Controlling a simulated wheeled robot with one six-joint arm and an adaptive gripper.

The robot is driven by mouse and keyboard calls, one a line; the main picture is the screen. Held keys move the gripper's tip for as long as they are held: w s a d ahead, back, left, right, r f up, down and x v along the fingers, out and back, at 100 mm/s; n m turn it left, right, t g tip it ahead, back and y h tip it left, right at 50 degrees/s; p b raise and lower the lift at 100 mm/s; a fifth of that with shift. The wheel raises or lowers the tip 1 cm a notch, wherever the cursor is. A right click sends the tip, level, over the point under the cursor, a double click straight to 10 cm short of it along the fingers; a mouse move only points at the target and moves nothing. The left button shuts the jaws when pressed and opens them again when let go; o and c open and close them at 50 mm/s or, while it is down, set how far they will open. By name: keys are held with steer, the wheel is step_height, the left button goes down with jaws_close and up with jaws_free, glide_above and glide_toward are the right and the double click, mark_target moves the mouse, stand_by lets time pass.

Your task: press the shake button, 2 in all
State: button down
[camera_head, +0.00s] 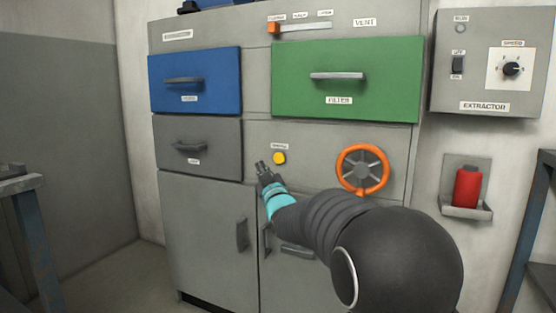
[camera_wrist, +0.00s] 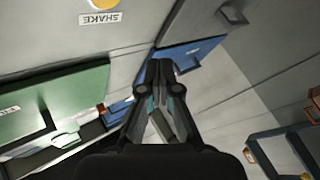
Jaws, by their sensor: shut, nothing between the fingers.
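The shake button (camera_head: 279,158) is a round yellow button on the grey cabinet front, under a small label. In the wrist view the yellow button (camera_wrist: 103,4) is cut off by the top edge, with a label reading SHAKE beside it. My gripper (camera_head: 264,166) is shut and empty. In the head view its tips are just left of the button and slightly below it, and do not cover it. In the wrist view the fingers (camera_wrist: 159,68) are together, with the button up and to their left. I cannot tell how far the tips are from the panel.
An orange handwheel (camera_head: 362,169) is right of the button. A green FILTER drawer (camera_head: 346,96), a blue drawer (camera_head: 195,95) and a grey drawer (camera_head: 212,157) are closed. An extractor box (camera_head: 487,85) and a red container (camera_head: 467,187) are on the right wall.

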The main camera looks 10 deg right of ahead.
mark_target(276, 162)
steer(key=shift+w+d+p, duration=0.8)
steer(key=shift+w+d, duration=0.05)
steer(key=shift+w, duration=0.35)
steer(key=shift+w+d+p, duration=0.8)
steer(key=shift+w+d, duration=0.1)
steer(key=shift+w, duration=0.3)
steer(key=shift+w+d+p, duration=0.8)
steer(key=shift+w+d, duration=0.05)
steer(key=shift+w, duration=0.35)
steer(key=shift+w+d, duration=0.1)
steer(key=shift+w+d+b, duration=0.1)
steer(key=shift+b, duration=0.2)
steer(key=shift+w, duration=0.1)
